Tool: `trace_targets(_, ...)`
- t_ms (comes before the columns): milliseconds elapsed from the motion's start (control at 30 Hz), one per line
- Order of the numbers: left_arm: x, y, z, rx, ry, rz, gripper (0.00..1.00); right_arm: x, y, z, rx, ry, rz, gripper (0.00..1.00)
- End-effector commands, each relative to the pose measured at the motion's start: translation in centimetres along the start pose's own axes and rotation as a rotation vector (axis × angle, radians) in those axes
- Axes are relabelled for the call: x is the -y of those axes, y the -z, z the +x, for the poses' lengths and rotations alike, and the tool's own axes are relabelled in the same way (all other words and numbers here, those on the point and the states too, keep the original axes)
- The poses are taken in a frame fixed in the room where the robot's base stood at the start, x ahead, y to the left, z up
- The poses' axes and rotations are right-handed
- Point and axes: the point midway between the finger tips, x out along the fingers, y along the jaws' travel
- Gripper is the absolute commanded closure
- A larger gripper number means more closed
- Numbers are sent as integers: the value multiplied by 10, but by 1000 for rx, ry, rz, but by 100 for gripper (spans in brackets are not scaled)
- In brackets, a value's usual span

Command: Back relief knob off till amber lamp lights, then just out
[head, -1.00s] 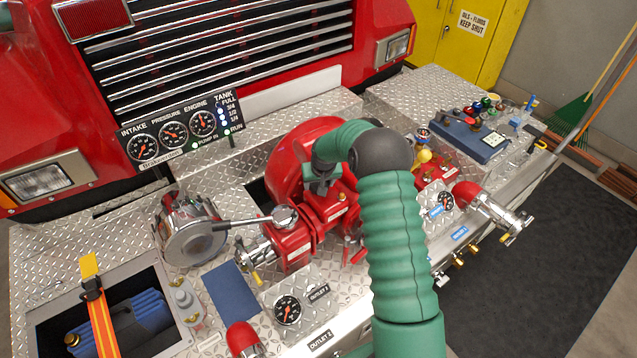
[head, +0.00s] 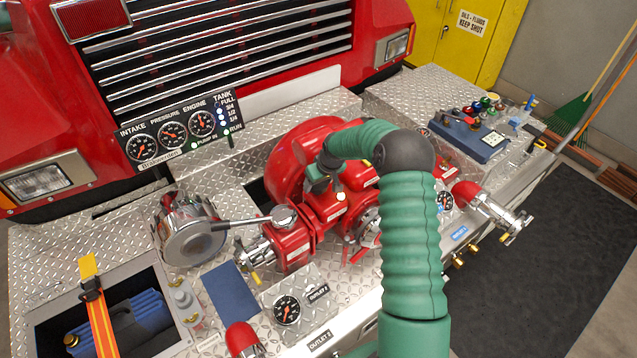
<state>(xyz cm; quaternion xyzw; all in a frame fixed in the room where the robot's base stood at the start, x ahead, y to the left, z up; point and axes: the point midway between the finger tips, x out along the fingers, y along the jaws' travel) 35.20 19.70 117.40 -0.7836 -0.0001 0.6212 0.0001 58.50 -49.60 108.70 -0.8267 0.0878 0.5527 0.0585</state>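My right arm comes in from the bottom and bends over the red pump (head: 290,165). My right gripper (head: 318,184) is at the pump's top, beside the red valve body. Its fingers are small and partly hidden by my own wrist, so their opening does not show. I cannot make out the relief knob; it may be hidden at or under the gripper. A small pale yellow spot (head: 341,196) shows on the red housing just right of the gripper; I cannot tell whether it is the amber lamp or lit. My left gripper is not in view.
A gauge panel (head: 180,130) stands at the left below the grille. A long-handled chrome valve (head: 190,238) and an outlet gauge (head: 287,310) are left of my arm. A blue box (head: 470,138) lies at the right. My forearm covers fittings behind it.

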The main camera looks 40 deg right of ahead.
Motion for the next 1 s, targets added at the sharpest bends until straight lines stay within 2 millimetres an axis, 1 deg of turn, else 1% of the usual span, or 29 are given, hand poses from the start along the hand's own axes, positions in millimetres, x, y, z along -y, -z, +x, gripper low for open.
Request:
trace_targets(33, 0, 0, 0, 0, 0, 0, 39, 0, 0, 0, 0, 0, 0, 27)
trace_targets(100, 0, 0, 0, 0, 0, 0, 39, 0, 0, 0, 0, 0, 0, 19)
trace_targets(367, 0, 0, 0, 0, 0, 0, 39, 0, 0, -1, 0, 0, 1, 19)
trace_targets(467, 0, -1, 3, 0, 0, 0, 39, 0, 0, -6, -2, -1, 1, 19)
trace_targets(500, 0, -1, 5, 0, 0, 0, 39, 0, 0, -11, -3, -2, 1, 19)
trace_targets(567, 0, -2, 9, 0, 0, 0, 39, 0, 0, -21, -4, -2, 0, 19)
trace_targets(633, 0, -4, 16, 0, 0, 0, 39, -1, 0, -39, -5, -3, 2, 19)
trace_targets(900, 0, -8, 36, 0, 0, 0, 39, -2, 0, -119, -5, -4, 2, 19)
trace_targets(1000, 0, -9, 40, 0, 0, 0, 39, -1, 0, -141, -3, -2, 1, 19)
